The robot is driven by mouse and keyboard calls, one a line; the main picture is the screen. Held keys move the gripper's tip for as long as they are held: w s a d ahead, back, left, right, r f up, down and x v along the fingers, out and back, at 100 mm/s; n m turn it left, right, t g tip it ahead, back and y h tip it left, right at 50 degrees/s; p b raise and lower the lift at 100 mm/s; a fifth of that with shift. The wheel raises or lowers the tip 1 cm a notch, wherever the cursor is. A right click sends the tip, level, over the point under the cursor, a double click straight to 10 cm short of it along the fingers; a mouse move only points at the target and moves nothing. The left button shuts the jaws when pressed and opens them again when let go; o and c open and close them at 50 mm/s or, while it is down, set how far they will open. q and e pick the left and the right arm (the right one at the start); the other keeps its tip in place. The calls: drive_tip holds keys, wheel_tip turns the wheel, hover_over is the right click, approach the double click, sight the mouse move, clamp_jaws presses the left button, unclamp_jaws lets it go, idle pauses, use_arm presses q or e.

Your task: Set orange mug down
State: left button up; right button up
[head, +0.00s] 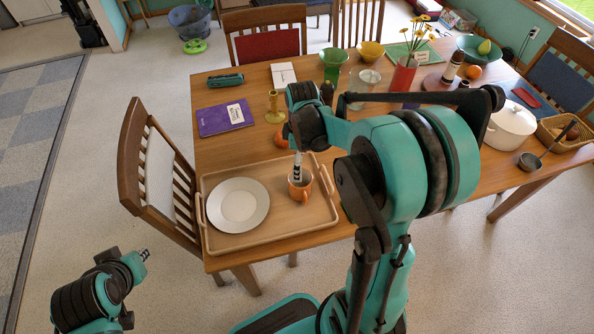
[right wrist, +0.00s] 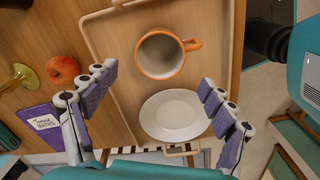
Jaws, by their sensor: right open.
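The orange mug (head: 304,191) stands upright on the wooden tray (head: 278,224), right of the white plate. In the right wrist view the mug (right wrist: 172,70) shows its open rim and its handle points right. My right gripper (right wrist: 156,79) is open, with its two fingers spread wide and nothing between them in contact. In the head view its fingers (head: 297,166) hang just above and behind the mug, partly hidden by my arm. My left gripper (head: 144,254) is at lower left, away from the table; its jaw state is too small to tell.
The white plate (head: 238,204) lies on the tray's left part. A purple book (head: 226,118), a yellow candlestick (head: 274,108) and an orange-red fruit (right wrist: 62,70) lie behind the tray. A wooden chair (head: 135,170) stands at the table's left. My right arm hides part of the table.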

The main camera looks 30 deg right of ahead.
drive_tip(key=s+a+r+m+t, duration=0.7)
drive_tip(key=s+a+r+m, duration=0.2)
drive_tip(key=s+a+m, duration=0.1)
drive_tip(key=shift+s+a, duration=0.3)
drive_tip(key=shift+s, duration=0.2)
drive_tip(key=shift+f, duration=0.1)
